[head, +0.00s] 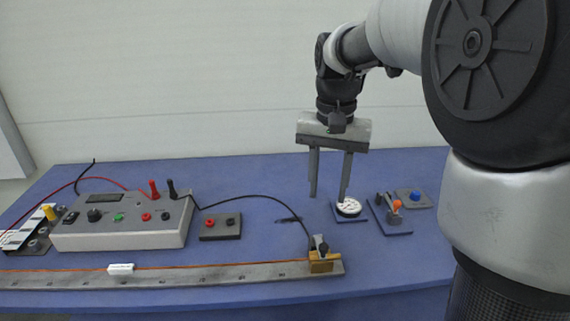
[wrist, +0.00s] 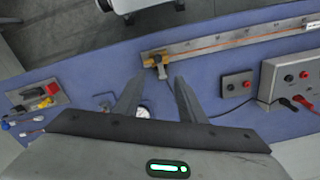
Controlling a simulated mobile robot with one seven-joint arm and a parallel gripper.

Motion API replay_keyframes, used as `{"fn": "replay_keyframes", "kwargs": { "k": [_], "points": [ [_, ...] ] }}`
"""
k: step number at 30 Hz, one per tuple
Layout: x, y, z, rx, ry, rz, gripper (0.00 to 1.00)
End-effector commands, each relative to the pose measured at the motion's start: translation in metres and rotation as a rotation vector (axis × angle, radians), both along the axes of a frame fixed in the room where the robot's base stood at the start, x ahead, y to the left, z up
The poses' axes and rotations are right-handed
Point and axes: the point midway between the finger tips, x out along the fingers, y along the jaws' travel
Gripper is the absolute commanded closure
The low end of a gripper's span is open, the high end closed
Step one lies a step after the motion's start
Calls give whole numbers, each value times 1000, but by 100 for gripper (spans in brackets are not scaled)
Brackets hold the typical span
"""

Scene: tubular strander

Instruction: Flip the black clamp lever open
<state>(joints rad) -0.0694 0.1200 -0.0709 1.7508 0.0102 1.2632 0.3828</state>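The black clamp lever (head: 320,244) sits on a brass clamp block (head: 322,264) at the right end of the long grey rail (head: 215,276). In the head view it stands roughly upright. The brass block also shows in the wrist view (wrist: 161,70), with the lever as a small dark part on it; its exact angle is unclear there. My gripper (head: 328,197) is open and empty, above the table and behind the clamp. In the wrist view its two fingers (wrist: 157,84) point towards the clamp, apart from it.
A round white dial (head: 348,207) stands near my fingers. An orange-knobbed switch (head: 395,207) and a blue button (head: 415,197) stand to its right. A dark socket block (head: 221,226) and a grey meter box (head: 122,222) stand left. A black cable (head: 270,199) runs to the clamp.

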Motion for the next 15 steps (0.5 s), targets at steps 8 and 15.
{"fn": "replay_keyframes", "kwargs": {
  "k": [8, 15],
  "points": [
    [2, 0, -36, -1, 13, -7, 63],
    [2, 0, -90, -1, 13, -7, 63]
  ]
}}
